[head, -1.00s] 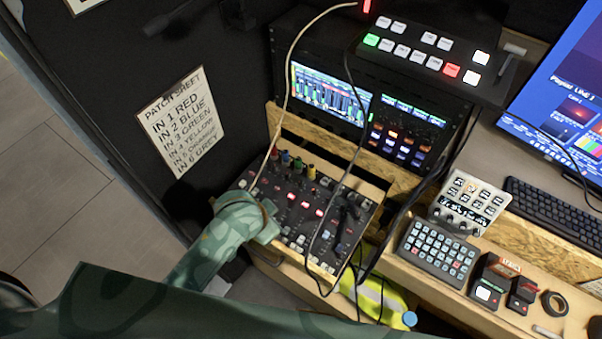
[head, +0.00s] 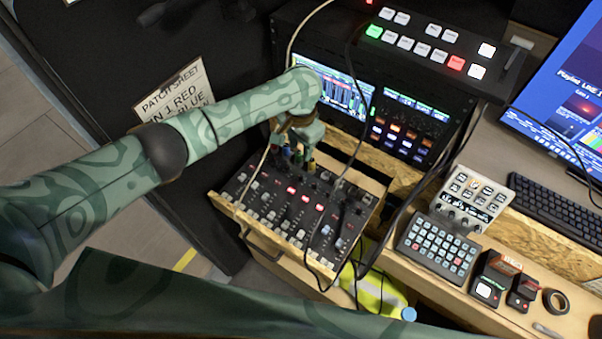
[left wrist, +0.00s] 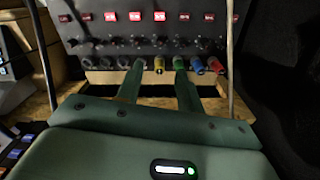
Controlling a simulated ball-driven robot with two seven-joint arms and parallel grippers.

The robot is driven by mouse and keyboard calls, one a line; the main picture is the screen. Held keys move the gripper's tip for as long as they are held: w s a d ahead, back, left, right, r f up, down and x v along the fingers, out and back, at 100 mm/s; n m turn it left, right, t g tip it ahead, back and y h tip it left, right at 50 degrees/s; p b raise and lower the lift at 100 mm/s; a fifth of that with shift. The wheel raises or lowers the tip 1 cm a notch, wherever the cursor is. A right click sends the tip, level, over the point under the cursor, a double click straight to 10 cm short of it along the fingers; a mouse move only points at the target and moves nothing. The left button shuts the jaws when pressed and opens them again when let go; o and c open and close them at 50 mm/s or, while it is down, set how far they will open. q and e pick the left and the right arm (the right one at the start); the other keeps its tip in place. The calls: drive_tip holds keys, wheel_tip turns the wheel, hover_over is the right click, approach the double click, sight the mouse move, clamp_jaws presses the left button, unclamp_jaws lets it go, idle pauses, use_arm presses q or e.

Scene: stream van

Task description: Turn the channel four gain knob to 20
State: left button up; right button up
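The mixer (head: 285,215) sits in the open wooden drawer; it also shows in the left wrist view (left wrist: 110,30). Coloured plugs stand along its far edge, among them a yellow one (left wrist: 159,65), a green one (left wrist: 179,64), a blue one (left wrist: 197,66) and a red one (left wrist: 215,65). A row of small dark knobs (left wrist: 160,43) lies just beyond them in the wrist view; their settings are too small to read. My left gripper (head: 298,150) is over the plug end, open, with the yellow plug appearing between its fingertips (left wrist: 158,66). Contact cannot be told. My right gripper is out of view.
A rack with lit screens (head: 335,92) stands right behind the plugs. Cables (head: 352,150) hang across the mixer. The patch sheet (head: 180,95) is partly covered by my left arm. A switcher (head: 425,50), keypad (head: 437,247) and keyboard (head: 555,215) are to the right.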

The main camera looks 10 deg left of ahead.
sight(301, 175)
use_arm(q)
wheel_tip(301, 175, down, 12)
drive_tip(key=b, duration=0.5)
drive_tip(key=shift+f+b, duration=0.25)
drive_tip(key=shift+b, duration=0.1)
clamp_jaws()
